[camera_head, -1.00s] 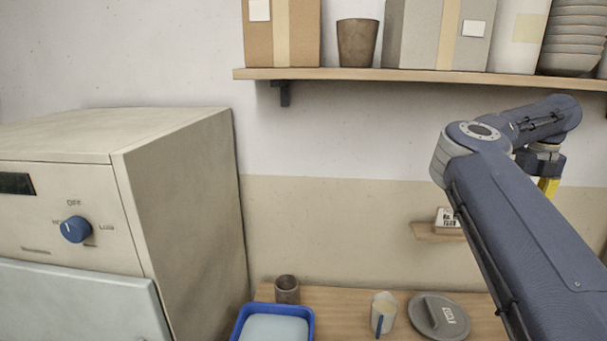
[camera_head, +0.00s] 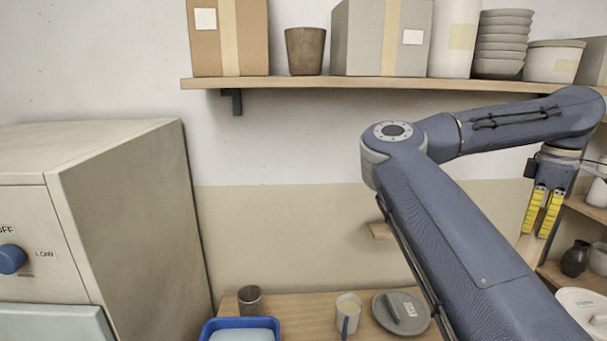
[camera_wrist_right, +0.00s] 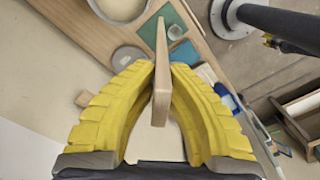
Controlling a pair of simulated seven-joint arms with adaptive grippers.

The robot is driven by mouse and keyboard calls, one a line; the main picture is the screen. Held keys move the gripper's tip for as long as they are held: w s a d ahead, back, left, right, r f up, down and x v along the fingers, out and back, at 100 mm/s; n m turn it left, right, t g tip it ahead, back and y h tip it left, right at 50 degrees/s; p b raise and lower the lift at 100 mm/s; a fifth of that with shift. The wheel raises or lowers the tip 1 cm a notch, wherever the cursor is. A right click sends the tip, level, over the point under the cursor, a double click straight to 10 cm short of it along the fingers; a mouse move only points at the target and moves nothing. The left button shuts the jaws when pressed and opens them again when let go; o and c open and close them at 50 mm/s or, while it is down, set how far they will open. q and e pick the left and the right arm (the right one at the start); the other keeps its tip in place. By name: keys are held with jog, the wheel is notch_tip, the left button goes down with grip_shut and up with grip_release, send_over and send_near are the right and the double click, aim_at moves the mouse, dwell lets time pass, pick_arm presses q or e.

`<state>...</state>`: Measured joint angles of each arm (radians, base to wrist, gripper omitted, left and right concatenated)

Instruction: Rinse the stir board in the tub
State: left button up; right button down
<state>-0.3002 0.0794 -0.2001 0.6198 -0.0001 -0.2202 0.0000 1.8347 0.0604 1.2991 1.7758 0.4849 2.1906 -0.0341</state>
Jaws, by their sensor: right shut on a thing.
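My right gripper (camera_head: 541,212), with yellow ribbed fingers, hangs pointing down at the right of the head view. In the right wrist view, the gripper (camera_wrist_right: 162,72) is shut on a flat wooden board (camera_wrist_right: 161,98), which runs out past the fingertips. The board is held in the air. A blue rectangular tub (camera_head: 208,328) with a pale blue surface inside stands at the bottom of the head view, cut off by the frame edge. The gripper is far to its right. My left gripper is not in view.
A brown cup (camera_head: 249,299), a pale mug (camera_head: 347,314) and a grey lid (camera_head: 401,313) stand on the wooden worktop. A large kiln-like box (camera_head: 120,220) fills the left. A wall shelf (camera_head: 300,83) holds boxes and bowls. Shelving with pots (camera_head: 575,259) is at the right.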

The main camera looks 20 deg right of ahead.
jog(key=s+a+r+m, duration=0.3)
jog(key=s+a+m, duration=0.9)
jog(key=a+m, duration=0.1)
jog(key=shift+a+m, duration=0.4)
jog(key=shift+w, duration=0.1)
dwell(1.3)
